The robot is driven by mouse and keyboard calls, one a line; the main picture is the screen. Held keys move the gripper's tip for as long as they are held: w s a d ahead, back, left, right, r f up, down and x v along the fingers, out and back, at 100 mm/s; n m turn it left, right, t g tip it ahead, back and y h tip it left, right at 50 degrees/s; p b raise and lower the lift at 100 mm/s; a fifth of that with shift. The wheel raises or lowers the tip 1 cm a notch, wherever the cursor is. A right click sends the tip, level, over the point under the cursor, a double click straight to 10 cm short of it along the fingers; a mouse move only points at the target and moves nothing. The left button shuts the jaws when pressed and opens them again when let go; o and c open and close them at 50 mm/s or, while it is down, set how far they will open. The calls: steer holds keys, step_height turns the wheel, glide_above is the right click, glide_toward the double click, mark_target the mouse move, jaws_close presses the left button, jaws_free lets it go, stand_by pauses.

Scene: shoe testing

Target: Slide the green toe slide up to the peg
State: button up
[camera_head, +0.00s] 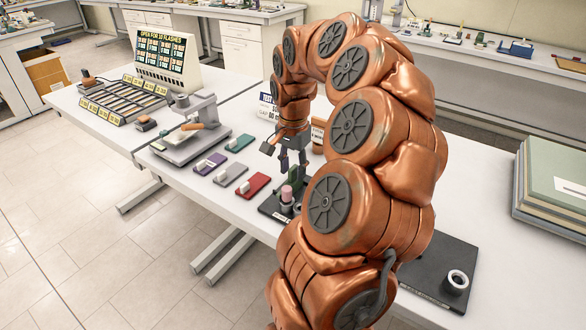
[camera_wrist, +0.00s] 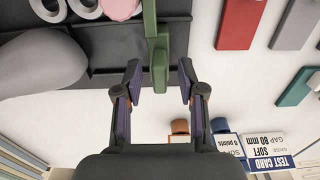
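The green toe slide (camera_wrist: 159,66) is an upright green block on the dark base plate (camera_wrist: 108,50); in the head view it shows as a small green piece (camera_head: 294,173) just below my gripper (camera_head: 284,160). In the wrist view my gripper (camera_wrist: 160,82) is open, with one finger on each side of the green block and a visible gap to both. A pink cylinder (camera_head: 286,193) stands on the plate near the green slide; it also shows at the top of the wrist view (camera_wrist: 122,7). I cannot tell whether it is the peg.
Purple (camera_head: 210,163), grey (camera_head: 231,175), red (camera_head: 252,185) and green (camera_head: 239,142) flat blocks lie to the left on the white table. A test card (camera_wrist: 266,163) stands nearby. A dark plate with a white ring (camera_head: 456,281) lies at the right.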

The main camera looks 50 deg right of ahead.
step_height(320, 180, up, 12)
steer(key=shift+f, duration=0.2)
stand_by(0.4)
steer(key=shift+a, duration=0.1)
stand_by(0.4)
steer(key=s+a+f+n+p, duration=0.15)
steer(key=a+n, duration=0.75)
steer(key=a, duration=1.1)
steer(key=s+a+f+n+g, duration=0.1)
steer(key=s+a+f+n, duration=0.3)
steer(key=s+a, duration=0.2)
steer(key=s+a+f+n, duration=0.4)
steer(key=s+a+f, duration=0.1)
steer(key=s, duration=0.4)
steer(key=shift+a+f+g, duration=0.3)
steer(key=shift+a+g, duration=0.1)
steer(key=shift+a, duration=0.2)
steer(key=shift+d, duration=0.1)
